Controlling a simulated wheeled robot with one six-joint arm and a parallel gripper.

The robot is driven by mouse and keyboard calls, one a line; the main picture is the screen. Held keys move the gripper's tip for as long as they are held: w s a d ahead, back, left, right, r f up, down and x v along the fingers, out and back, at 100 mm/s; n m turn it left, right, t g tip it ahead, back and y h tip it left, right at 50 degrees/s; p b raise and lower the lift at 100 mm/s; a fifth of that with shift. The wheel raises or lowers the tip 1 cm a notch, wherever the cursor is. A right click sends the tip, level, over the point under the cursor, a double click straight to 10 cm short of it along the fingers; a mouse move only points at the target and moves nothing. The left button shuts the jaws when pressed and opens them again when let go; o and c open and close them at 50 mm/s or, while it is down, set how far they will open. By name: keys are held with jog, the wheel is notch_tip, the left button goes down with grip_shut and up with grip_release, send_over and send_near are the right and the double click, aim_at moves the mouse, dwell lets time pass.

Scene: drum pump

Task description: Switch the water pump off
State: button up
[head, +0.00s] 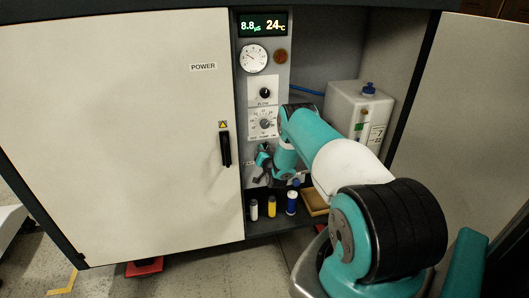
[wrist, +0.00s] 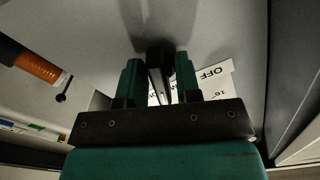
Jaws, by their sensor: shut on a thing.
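The water pump's black switch handle (wrist: 157,58) shows in the wrist view between the two green fingers of my gripper (wrist: 160,72). My gripper is shut on it. A white label plate (wrist: 213,78) with "OFF" printed on it, rotated in the picture, lies behind and to the right of the fingers. The fingers and gripper body cover the rest of the label, and I cannot tell which mark the handle points to. In the head view my gripper (head: 266,160) is at the lower part of the grey control panel (head: 281,90) and hides the switch.
Above my gripper are a dial knob (head: 265,124), a flow knob (head: 265,93), a round gauge (head: 254,58) and a lit display (head: 263,25). A closed POWER door (head: 120,130) is on the left. A white canister (head: 345,108) stands to the right; small bottles (head: 271,207) stand below.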

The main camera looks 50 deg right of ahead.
jog(key=n+b, duration=0.2)
jog(key=n, duration=0.4)
jog(key=shift+f, duration=0.1)
jog(key=n+b, duration=0.1)
jog(key=n, duration=0.3)
jog(key=shift+s+d, duration=0.1)
jog(key=shift+n, duration=0.4)
jog(key=o, duration=0.6)
jog(key=p+v, duration=1.7)
jog(key=p, duration=0.7)
jog(key=shift+s, duration=0.15)
